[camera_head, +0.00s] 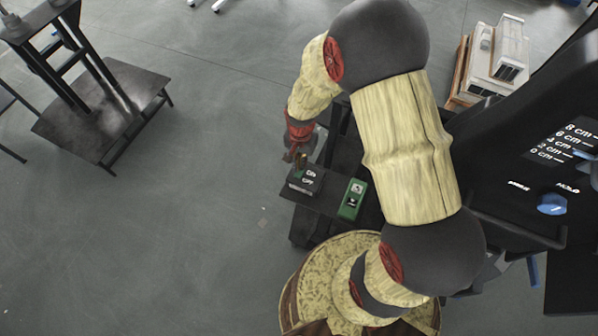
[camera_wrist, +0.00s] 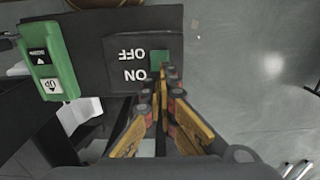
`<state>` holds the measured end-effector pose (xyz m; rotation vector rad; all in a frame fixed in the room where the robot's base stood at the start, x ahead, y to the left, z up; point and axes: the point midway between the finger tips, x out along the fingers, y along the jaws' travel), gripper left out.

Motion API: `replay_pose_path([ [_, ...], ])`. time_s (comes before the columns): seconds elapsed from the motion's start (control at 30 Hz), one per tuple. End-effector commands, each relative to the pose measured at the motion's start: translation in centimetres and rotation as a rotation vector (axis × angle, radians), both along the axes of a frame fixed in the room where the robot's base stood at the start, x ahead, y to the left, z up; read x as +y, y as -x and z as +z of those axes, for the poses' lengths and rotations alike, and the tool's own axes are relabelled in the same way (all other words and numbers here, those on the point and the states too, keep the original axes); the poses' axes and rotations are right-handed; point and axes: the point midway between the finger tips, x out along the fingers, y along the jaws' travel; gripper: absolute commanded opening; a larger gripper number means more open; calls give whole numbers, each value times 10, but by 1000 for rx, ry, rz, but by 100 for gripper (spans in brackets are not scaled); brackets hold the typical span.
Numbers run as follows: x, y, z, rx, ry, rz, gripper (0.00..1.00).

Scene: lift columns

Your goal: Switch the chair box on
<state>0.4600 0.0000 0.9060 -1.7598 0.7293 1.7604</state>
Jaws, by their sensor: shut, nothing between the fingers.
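The chair box is a black box (camera_head: 305,182) on a dark shelf beside the lift column. In the wrist view the box (camera_wrist: 122,74) shows white OFF and ON labels, upside down, and a green switch (camera_wrist: 159,58) beside the OFF label. My gripper (camera_wrist: 162,80) is shut and empty, with its fingertips at the switch's lower edge in that view, next to the ON label. I cannot tell whether they touch it. In the head view my gripper (camera_head: 298,155) is over the far end of the box, and the switch is only partly visible.
A green control box (camera_head: 352,199) with up and down buttons sits beside the black box. A dark panel with centimetre marks and a blue knob (camera_head: 552,204) stands at right. A low black platform (camera_head: 100,118) stands at left; open floor lies between.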

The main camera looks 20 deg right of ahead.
Motion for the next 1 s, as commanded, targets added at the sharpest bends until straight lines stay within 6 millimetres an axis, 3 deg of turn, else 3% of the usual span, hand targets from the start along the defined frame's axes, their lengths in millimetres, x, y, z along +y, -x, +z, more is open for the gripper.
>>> replay_pose_path([
  [1.0,0,0,-14,0,0,0,0],
])
